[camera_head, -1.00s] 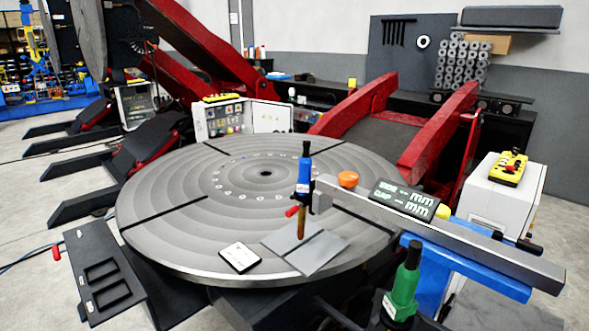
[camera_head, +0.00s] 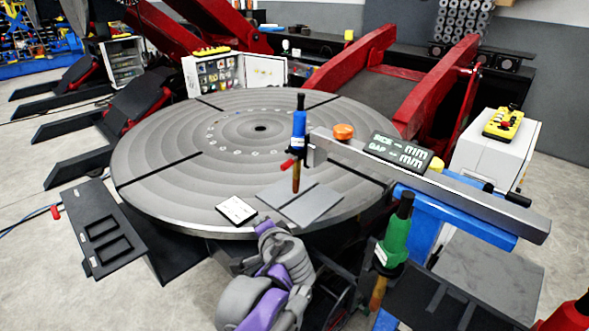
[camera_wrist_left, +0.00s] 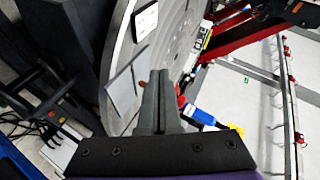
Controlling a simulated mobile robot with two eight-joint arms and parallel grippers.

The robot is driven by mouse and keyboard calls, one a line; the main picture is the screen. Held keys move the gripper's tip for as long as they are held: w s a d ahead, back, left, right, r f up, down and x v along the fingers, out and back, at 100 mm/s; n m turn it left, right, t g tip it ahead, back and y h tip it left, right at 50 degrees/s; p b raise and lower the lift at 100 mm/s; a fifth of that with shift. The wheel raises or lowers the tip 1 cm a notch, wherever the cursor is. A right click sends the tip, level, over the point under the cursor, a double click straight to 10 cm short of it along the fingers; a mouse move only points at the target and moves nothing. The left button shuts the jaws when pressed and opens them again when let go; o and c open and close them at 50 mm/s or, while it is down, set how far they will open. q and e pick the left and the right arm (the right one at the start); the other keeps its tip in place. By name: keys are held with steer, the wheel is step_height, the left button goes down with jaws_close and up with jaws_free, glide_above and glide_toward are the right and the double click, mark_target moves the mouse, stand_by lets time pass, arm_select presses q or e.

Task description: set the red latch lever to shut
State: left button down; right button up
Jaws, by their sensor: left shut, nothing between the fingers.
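A small red lever (camera_head: 287,163) sticks out to the left from the upright blue-and-black torch-like tool (camera_head: 299,130) at the turntable's near right side. It is the likeliest latch lever, but I cannot tell its setting. In the left wrist view, red (camera_wrist_left: 180,96) shows just right of my fingers, beside the blue body (camera_wrist_left: 203,117). My left gripper (camera_wrist_left: 158,76) is shut and empty, its dark fingers pointing toward the turntable; contact with the red part cannot be told. In the head view my grey and purple left arm is at bottom centre, below the turntable rim. My right gripper is not in view.
The round grey turntable (camera_head: 190,150) bears a grey plate (camera_head: 318,207) and a white card (camera_head: 236,210). A grey beam (camera_head: 450,194) with a display (camera_head: 398,150) extends right. A green-handled tool (camera_head: 394,240) stands near front. Another red handle (camera_head: 56,212) is at far left.

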arm_select(q)
steer(key=w+d+r+m+t+h, duration=0.1)
steer(key=w+d+r+m+t, duration=0.15)
steer(key=d, duration=0.45)
steer(key=w+d+r+m+t+h, duration=0.1)
steer(key=w+d+r+m, duration=0.1)
steer(key=w+d+r, duration=0.3)
steer(key=p, duration=0.1)
glide_toward(291, 164)
steer(key=d+r+x, duration=0.1)
steer(key=x, duration=0.4)
steer(key=shift+w+a+f, duration=0.4)
steer(key=shift+w+f, duration=0.2)
steer(key=shift+f, duration=0.1)
steer(key=shift+a, duration=0.2)
